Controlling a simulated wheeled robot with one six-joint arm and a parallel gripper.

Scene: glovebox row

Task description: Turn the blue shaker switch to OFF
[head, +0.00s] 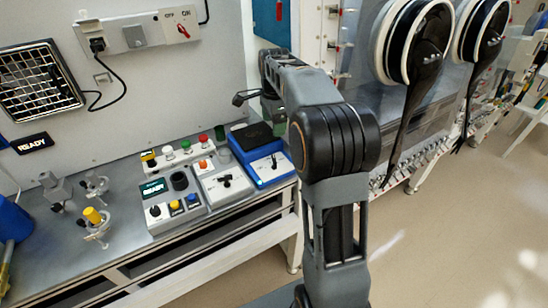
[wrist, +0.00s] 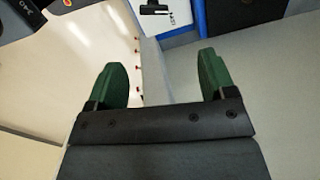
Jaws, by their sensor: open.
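The blue shaker (head: 237,138) stands at the right end of the bench, with a dark top and a pale front panel (head: 268,171). A small dark switch lever (head: 273,160) stands on that panel; its labels are too small to read. In the wrist view the shaker's blue body (wrist: 199,16) and a black lever (wrist: 154,9) on a white panel show at the top edge. My gripper (wrist: 162,72) is open and empty, with green fingers apart and touching nothing visible.
Left of the shaker are a white unit (head: 224,190) with a dark knob and a grey control box (head: 160,222) with coloured buttons. Metal stands (head: 95,225) are further left. A red wall switch (head: 183,30) marked OFF and ON is above. Glove ports hang at right.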

